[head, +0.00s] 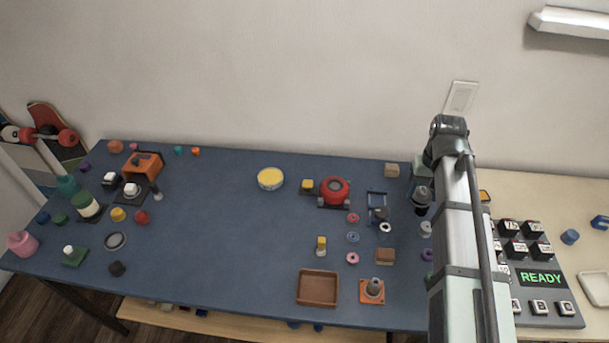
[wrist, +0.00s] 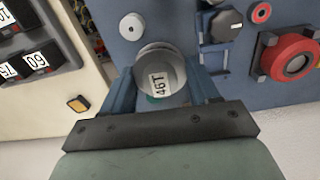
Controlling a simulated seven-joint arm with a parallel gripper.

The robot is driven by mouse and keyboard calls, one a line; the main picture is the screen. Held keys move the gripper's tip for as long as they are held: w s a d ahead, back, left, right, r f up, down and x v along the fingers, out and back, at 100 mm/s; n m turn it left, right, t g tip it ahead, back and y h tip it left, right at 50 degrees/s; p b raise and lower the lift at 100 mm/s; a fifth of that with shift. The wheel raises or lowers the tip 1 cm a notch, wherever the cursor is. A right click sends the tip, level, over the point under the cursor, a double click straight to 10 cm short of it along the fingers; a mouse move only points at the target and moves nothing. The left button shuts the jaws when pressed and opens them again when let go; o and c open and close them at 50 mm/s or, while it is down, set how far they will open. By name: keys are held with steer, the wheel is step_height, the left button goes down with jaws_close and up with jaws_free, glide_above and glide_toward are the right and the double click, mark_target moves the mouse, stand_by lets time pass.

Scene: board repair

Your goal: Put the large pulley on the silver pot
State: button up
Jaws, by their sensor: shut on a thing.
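My gripper (wrist: 165,82) is shut on a round grey pulley (wrist: 160,70) with a white "46T" label, seen from above in the wrist view. In the head view, my gripper (head: 422,198) points down near the back of the blue table, partly hidden by my arm. How far the pulley is above the table is hard to tell. A grey upright cylinder on an orange plate (head: 373,291) stands near the front edge, left of my arm. A white-topped piece on a green plate (head: 75,256) is at far left. I cannot tell for certain which is the silver pot.
A black-knobbed blue frame (wrist: 222,25) and a red round device (wrist: 295,58) are near the gripper. A brown tray (head: 317,288) lies by the front edge. A READY keypad panel (head: 541,278) is at right.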

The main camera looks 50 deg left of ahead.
steer(key=s+a+n, duration=0.5)
steer(key=s+a, duration=0.3)
steer(key=a, duration=0.5)
steer(key=s+a+n, duration=0.4)
steer(key=s+a, duration=0.4)
steer(key=a, duration=0.5)
steer(key=n, duration=2.3)
glide_toward(270, 176)
steer(key=shift+d+f, duration=0.1)
steer(key=shift+f, duration=3.1)
steer(key=shift+f, duration=0.1)
steer(key=o, duration=1)
steer(key=shift+o, duration=0.2)
step_height(270, 176, up, 12)
